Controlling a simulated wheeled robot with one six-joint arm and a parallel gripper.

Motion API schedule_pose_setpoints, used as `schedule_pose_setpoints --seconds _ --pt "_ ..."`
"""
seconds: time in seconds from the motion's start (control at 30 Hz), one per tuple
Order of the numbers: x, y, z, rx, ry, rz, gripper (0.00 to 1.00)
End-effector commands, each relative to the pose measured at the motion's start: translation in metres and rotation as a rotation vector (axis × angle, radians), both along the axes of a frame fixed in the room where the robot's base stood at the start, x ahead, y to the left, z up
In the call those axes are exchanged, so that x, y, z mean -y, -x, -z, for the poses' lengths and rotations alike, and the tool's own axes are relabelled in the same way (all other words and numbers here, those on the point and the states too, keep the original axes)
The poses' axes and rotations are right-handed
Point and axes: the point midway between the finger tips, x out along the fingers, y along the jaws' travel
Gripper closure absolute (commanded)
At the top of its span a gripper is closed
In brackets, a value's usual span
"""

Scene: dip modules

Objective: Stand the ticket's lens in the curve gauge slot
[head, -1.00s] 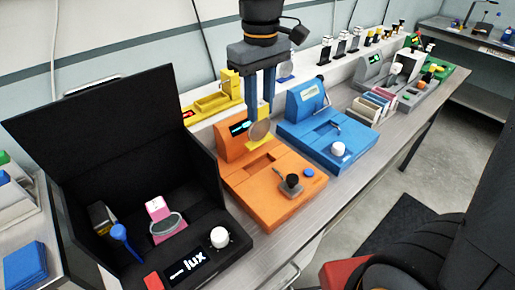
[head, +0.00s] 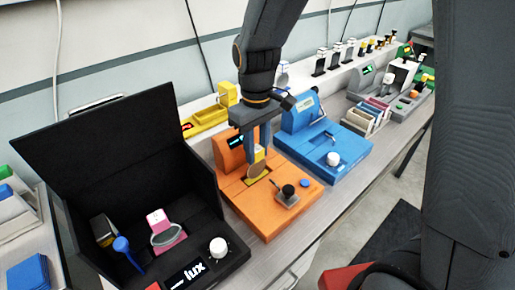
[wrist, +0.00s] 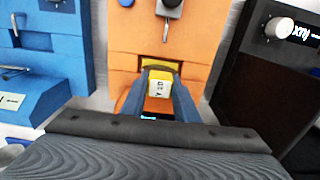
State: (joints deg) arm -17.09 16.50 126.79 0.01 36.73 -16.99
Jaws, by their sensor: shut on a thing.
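The lens, a round brownish disc with a yellow tab (head: 258,169), is in my gripper (head: 259,147). The fingers are shut on the tab, and the disc hangs below, upright, at the slot in the orange gauge (head: 228,185). I cannot tell how deep the disc's lower edge is in the slot. In the wrist view, the yellow tab (wrist: 160,87) with a white label shows between the fingers, above the orange gauge (wrist: 195,50). The small label is too blurred to read. No ticket can be made out.
A black box marked lux (head: 120,150) with a pink-tabbed lens (head: 167,230) stands at left. A blue device (head: 340,150) is close on the right. A yellow device (head: 205,121) is behind.

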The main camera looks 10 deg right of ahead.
Motion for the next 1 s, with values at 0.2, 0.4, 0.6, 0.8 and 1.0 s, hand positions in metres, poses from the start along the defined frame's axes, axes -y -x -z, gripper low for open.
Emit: schedule_pose_setpoints --seconds 0.2,0.4,0.6,0.8,1.0 --pt "0.000 0.000 0.003 0.000 0.000 0.000 0.63" --pt "0.000 0.000 0.003 0.000 0.000 0.001 0.54" --pt "0.000 0.000 0.000 0.001 -0.001 0.001 0.54" --pt "0.000 -0.002 -0.021 0.006 -0.002 0.001 0.54" --pt "0.000 -0.003 -0.061 0.008 -0.003 0.001 0.54"
